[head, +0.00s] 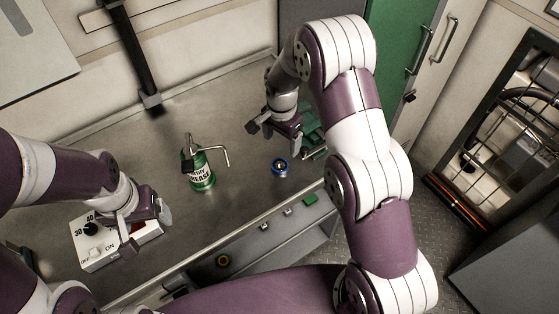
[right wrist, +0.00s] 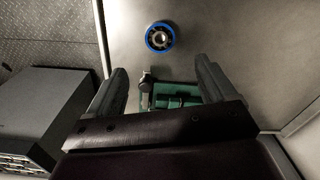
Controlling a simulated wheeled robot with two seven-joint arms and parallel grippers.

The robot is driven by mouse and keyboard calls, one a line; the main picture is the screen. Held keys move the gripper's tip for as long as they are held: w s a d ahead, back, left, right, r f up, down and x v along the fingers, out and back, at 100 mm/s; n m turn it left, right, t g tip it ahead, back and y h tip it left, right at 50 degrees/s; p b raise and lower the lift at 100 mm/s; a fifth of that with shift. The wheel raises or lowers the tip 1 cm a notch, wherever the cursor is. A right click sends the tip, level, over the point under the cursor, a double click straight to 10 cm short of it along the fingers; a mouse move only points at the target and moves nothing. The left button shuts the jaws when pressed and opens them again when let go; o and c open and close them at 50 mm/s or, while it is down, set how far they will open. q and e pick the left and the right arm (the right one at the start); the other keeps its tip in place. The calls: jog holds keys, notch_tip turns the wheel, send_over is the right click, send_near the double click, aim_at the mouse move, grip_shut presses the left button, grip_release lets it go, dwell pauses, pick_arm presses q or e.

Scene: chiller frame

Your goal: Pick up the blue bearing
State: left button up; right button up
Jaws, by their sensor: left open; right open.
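The blue bearing (head: 280,167) is a small blue ring with a metal centre. It lies on the grey metal worktop near its front edge. In the right wrist view the bearing (right wrist: 160,36) lies beyond my fingertips, roughly centred between them. My right gripper (head: 277,134) is open and empty above the worktop, a little behind the bearing in the head view; its fingers also show in the right wrist view (right wrist: 160,84). My left gripper (head: 146,220) is open at the left, over the white control box, far from the bearing.
A green object (head: 313,143) lies on the worktop beside my right gripper, below the fingers in the right wrist view (right wrist: 178,97). A green grease can (head: 201,178) with a spout stands left of the bearing. A white control box (head: 92,246) sits at the left.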

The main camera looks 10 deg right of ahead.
jog(key=p, duration=0.2)
send_over(280, 165)
jog(key=w, duration=0.1)
notch_tip(280, 165, down, 6)
jog(key=f+p, duration=0.1)
jog(key=f, duration=0.1)
jog(key=s+f+p, duration=0.1)
jog(key=shift+s+f, duration=0.15)
jog(key=shift+f, duration=0.45)
jog(key=shift+w+f, duration=0.15)
jog(key=shift+w, duration=0.05)
jog(key=shift+c, duration=0.6)
jog(key=c, duration=1)
pick_arm(q)
jog(key=r, duration=0.4)
jog(key=shift+w+a, duration=0.1)
jog(key=shift+w, duration=0.25)
pick_arm(e)
jog(key=shift+s, duration=0.1)
jog(key=shift+c, duration=0.5)
pick_arm(q)
jog(key=shift+w+f, duration=0.1)
